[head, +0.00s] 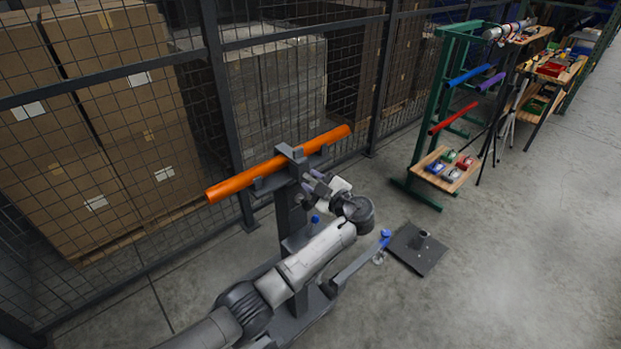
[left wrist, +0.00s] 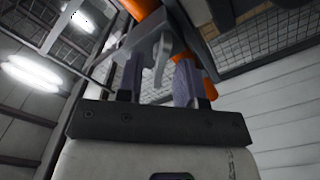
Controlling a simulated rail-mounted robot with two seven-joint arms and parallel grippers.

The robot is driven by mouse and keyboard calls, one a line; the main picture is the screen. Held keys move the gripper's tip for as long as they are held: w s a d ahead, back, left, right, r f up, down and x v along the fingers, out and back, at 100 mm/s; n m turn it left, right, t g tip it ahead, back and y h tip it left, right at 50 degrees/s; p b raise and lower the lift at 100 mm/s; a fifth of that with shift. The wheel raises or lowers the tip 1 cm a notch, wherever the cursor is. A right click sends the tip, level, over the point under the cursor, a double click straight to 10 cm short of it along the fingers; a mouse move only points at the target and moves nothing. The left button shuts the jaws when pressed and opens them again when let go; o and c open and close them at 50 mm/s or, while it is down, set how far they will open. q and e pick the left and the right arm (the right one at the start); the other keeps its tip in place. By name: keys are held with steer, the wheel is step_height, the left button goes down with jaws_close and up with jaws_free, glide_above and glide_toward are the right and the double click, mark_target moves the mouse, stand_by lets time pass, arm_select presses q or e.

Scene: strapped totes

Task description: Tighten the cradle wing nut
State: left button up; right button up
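An orange tube (head: 280,163) lies in the grey cradle (head: 292,152) on top of a dark post; it also shows in the left wrist view (left wrist: 140,8). My left gripper (head: 313,183) is just below and right of the cradle in the head view. In the left wrist view, its two purplish fingers (left wrist: 158,78) are spread apart. A light grey winged part (left wrist: 161,58), seemingly the wing nut, shows between or just beyond the fingertips; I cannot tell whether they touch it. The wing nut is not clear in the head view. My right gripper is out of view.
A wire mesh fence (head: 140,150) with stacked cartons behind it stands close beyond the cradle. A dark floor plate (head: 417,249) lies to the right. A green rack (head: 417,130) with coloured tubes and trays stands farther right. Open floor lies at the lower right.

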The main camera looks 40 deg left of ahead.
arm_select(q)
steer(key=shift+w+a, duration=0.1)
steer(key=shift+a, duration=0.5)
jaws_close()
